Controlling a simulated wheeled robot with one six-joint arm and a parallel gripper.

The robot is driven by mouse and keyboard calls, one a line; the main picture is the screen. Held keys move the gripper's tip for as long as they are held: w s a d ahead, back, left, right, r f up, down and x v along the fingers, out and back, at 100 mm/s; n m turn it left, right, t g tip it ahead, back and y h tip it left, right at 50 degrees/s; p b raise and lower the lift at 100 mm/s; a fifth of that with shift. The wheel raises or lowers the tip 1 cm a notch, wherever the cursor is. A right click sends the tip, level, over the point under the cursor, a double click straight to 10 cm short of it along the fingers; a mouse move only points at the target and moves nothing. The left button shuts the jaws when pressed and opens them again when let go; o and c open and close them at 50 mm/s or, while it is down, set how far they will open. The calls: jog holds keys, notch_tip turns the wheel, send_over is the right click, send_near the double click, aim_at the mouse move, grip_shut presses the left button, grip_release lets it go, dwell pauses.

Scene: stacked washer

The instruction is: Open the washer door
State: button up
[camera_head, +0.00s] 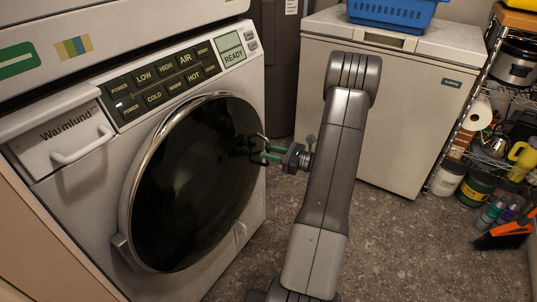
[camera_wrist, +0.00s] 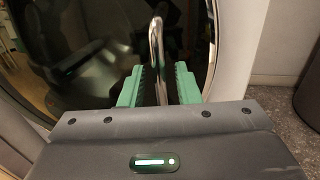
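The washer (camera_head: 254,205) stands at the left, with a large round dark glass door (camera_head: 190,190) in a chrome ring. The door looks closed. My gripper (camera_head: 258,151) is at the door's right edge. In the wrist view, a shiny metal door handle (camera_wrist: 157,50) stands upright between the two green fingers of my gripper (camera_wrist: 160,80). The fingers are apart, one on each side of the handle, with a gap that looks wider than the bar. Contact with the handle cannot be made out. The handle's lower end is hidden behind my gripper body.
A detergent drawer (camera_head: 65,140) and button panel (camera_head: 160,85) are above the door. A white chest freezer (camera_head: 400,110) with a blue basket (camera_head: 392,12) stands behind. A wire shelf with bottles and pots (camera_head: 500,150) is at the right. Floor (camera_head: 400,240) is clear in front.

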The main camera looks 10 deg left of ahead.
jog(key=shift+w+a, duration=0.1)
jog(key=shift+a, duration=0.4)
grip_shut()
jog(key=shift+d, duration=0.15)
